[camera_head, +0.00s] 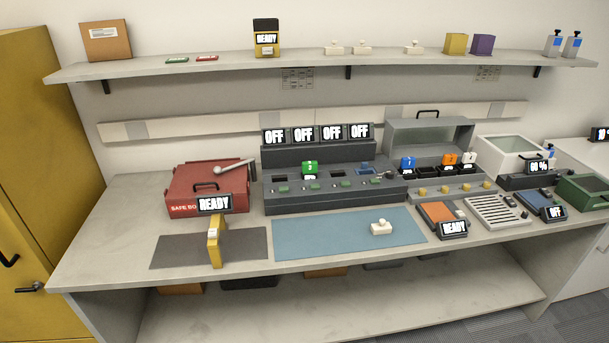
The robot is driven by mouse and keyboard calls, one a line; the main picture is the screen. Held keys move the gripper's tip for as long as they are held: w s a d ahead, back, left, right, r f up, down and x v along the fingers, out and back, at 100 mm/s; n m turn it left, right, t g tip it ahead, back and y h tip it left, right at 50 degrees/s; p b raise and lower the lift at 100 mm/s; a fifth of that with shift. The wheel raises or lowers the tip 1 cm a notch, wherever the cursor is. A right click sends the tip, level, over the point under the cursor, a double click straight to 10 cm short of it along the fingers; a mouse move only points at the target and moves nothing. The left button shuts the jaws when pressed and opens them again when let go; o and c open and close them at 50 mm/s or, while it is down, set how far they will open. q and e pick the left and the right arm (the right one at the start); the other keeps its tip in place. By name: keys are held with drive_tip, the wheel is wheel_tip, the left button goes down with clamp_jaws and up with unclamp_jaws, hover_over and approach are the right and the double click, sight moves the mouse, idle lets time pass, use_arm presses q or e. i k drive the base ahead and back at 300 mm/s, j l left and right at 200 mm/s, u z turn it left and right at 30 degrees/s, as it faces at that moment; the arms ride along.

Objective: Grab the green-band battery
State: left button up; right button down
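A green block (310,168) with a white digit, probably the green-band battery, sits upright in a slot of the grey charging station (335,196) at mid-table. Its lower part is hidden in the slot. A blue block (407,164), an orange block (449,159) and a white block (469,158) stand in a second grey unit to the right. Neither of my grippers is in view.
Several "OFF" displays (317,133) stand behind the station. A red safe box (208,189) with a raised lever is on its left. A yellow device (216,241) stands upright on a dark mat (185,249). A blue mat (325,236) in front is mostly clear, with a small white piece (381,227).

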sight(310, 169)
drive_tip(key=i+l, duration=0.35)
drive_tip(key=l, duration=0.25)
drive_tip(key=i+l+u, duration=0.1)
drive_tip(key=l, duration=0.25)
drive_tip(key=i+l, duration=0.25)
